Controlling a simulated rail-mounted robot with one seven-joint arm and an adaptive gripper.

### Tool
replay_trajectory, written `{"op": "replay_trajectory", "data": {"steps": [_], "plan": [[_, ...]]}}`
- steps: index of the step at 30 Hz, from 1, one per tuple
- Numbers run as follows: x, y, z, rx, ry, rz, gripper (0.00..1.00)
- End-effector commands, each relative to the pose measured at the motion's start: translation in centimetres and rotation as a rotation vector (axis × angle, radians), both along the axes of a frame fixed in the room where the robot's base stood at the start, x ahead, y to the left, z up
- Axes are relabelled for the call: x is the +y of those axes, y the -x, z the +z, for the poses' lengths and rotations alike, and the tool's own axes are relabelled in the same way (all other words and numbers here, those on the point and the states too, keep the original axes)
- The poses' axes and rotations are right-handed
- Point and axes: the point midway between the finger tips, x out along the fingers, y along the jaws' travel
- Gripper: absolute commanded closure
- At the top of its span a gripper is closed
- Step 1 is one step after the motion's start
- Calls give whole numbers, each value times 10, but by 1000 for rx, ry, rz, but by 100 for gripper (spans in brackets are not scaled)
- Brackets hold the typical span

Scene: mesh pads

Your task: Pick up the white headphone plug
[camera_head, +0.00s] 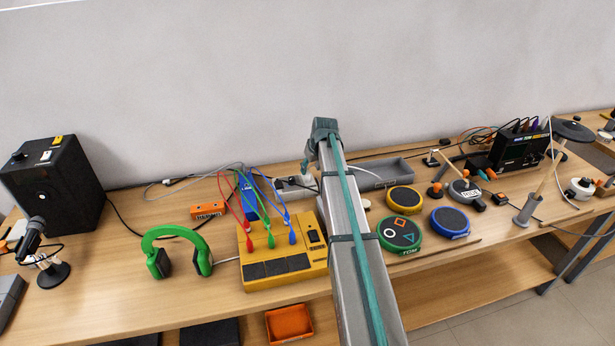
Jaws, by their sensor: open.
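The green headphones (176,240) stand on the wooden bench at left of centre. A pale cable (227,261) runs from near their right ear cup toward the yellow box (283,262). I cannot make out a white headphone plug for certain. A small white piece (166,182) lies by thin cables near the wall, but I cannot tell what it is. My arm reaches up from the bottom, and its teal joint stands in front of the wall above the bench. The jaws of my gripper are not visible, and my arm hides part of the bench behind it.
Red, green and blue leads rise from the yellow box. A blue box (249,196) and an orange block (207,210) stand behind it. A black speaker (56,186) and microphone (35,238) are at left. Round pads (400,234) and a grey tray (388,170) lie right of my arm.

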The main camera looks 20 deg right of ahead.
Motion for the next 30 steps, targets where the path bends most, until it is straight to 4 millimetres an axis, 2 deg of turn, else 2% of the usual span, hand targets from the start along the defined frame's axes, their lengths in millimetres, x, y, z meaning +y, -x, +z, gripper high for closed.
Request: {"op": "replay_trajectory", "data": {"steps": [5, 12, 21, 30], "plan": [[3, -6, -13, 2, -1, 0, 50], [5, -17, -40, 3, -1, 0, 50], [5, -19, -45, 0, 0, 0, 51], [5, -18, -45, 0, 0, -1, 100]]}}
